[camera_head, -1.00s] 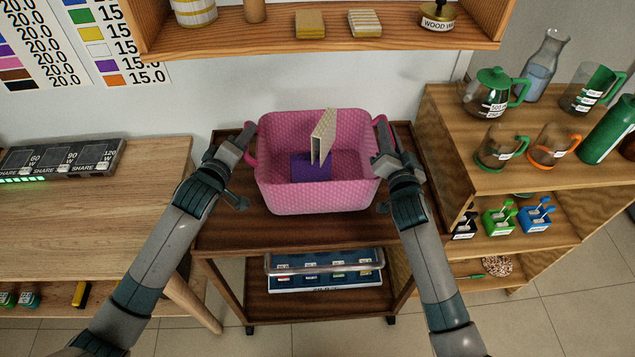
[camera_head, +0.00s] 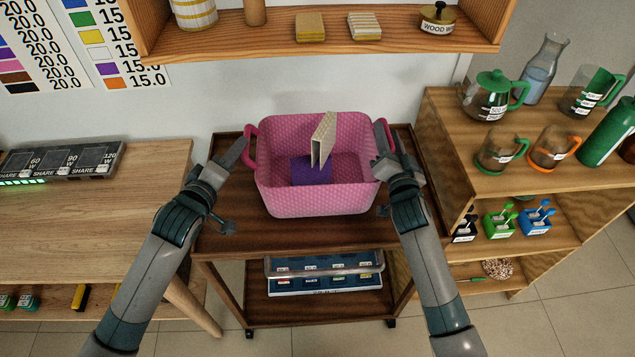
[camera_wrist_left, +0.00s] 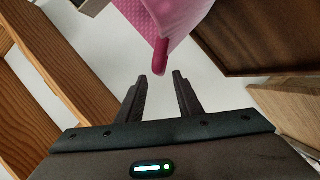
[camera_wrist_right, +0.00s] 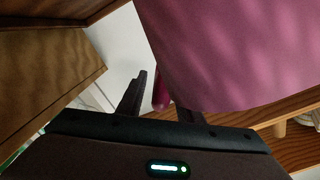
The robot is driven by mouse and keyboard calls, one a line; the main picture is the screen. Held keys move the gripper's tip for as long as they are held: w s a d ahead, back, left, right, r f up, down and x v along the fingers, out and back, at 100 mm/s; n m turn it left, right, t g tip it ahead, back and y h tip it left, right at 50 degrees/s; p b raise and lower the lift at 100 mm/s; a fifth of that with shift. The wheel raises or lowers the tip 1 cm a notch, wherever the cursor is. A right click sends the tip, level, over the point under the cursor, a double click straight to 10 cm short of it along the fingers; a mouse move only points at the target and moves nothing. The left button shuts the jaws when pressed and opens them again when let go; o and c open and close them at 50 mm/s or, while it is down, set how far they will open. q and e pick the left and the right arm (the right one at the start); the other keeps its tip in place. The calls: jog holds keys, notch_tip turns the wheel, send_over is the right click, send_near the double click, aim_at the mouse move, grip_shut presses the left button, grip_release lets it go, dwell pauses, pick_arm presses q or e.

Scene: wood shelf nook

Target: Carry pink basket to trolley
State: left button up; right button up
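The pink basket (camera_head: 318,198) stands upright on the top of the dark brown wheeled trolley (camera_head: 235,235). A purple item (camera_head: 310,169) and a beige folded item (camera_head: 323,140) are inside it. My left gripper (camera_head: 238,150) is open and empty, just left of the basket's left handle (camera_head: 250,145). In the left wrist view that handle (camera_wrist_left: 160,70) lies just beyond the spread fingertips. My right gripper (camera_head: 384,138) is at the right handle. In the right wrist view its fingers are spread, with the handle (camera_wrist_right: 162,92) seen between them; contact is unclear.
A light wood table (camera_head: 90,215) stands left of the trolley. A wooden shelf unit (camera_head: 460,150) with jugs and cups is close on the right. A wall shelf (camera_head: 320,42) hangs above and behind the basket. The trolley's lower shelf holds a case (camera_head: 325,283).

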pick_arm(q)
jog(key=v, duration=0.5)
jog(key=shift+s+a+r, duration=0.1)
jog(key=shift+s+r, duration=0.05)
jog(key=shift+s, duration=0.2)
pick_arm(e)
jog(key=shift+s, duration=0.1)
jog(key=s, duration=1.1)
jog(key=shift+s+d, duration=0.2)
jog(key=shift+s, duration=0.2)
